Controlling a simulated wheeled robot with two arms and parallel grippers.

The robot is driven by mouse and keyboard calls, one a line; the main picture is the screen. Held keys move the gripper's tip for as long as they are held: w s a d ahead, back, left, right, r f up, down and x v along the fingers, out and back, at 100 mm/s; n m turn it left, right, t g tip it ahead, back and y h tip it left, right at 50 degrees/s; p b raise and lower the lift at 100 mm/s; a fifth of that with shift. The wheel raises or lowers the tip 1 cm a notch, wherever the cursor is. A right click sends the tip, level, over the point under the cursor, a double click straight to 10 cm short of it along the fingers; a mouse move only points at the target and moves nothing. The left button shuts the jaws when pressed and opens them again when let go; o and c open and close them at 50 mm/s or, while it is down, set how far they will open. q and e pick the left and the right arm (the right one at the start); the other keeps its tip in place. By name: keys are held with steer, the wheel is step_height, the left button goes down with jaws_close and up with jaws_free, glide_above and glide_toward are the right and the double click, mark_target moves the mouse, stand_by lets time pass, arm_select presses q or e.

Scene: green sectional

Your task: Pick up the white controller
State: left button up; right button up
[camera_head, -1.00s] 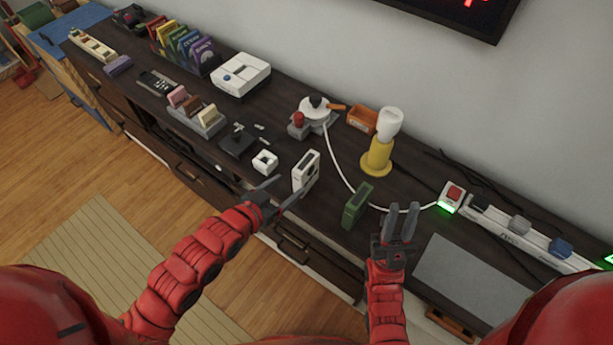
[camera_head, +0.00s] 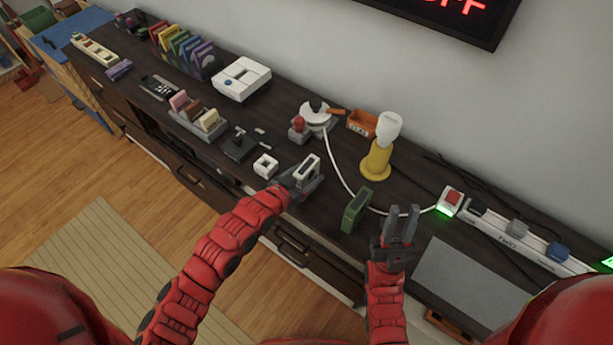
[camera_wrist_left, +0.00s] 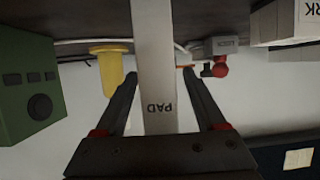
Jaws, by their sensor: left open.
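The white controller (camera_head: 309,166) stands upright on the dark cabinet top near its front edge. In the left wrist view it is a pale upright slab (camera_wrist_left: 156,60) marked "PAD". My left gripper (camera_head: 301,183) is at the controller with its fingers open, one on each side of it. In the left wrist view small gaps show between the slab and the fingers. The fingers hide the controller's lower part in the head view. My right gripper (camera_head: 402,211) is open and empty, to the right of a green box-like device.
The green device (camera_head: 356,209) stands to the right of the controller. A small white cube (camera_head: 265,165) and a black joystick (camera_head: 239,143) are to its left. A yellow lamp (camera_head: 377,161) and a white cable lie behind. A grey panel (camera_head: 470,285) lies at right.

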arm_select(q)
steer(key=shift+c, duration=0.3)
jaws_close()
stand_by(0.4)
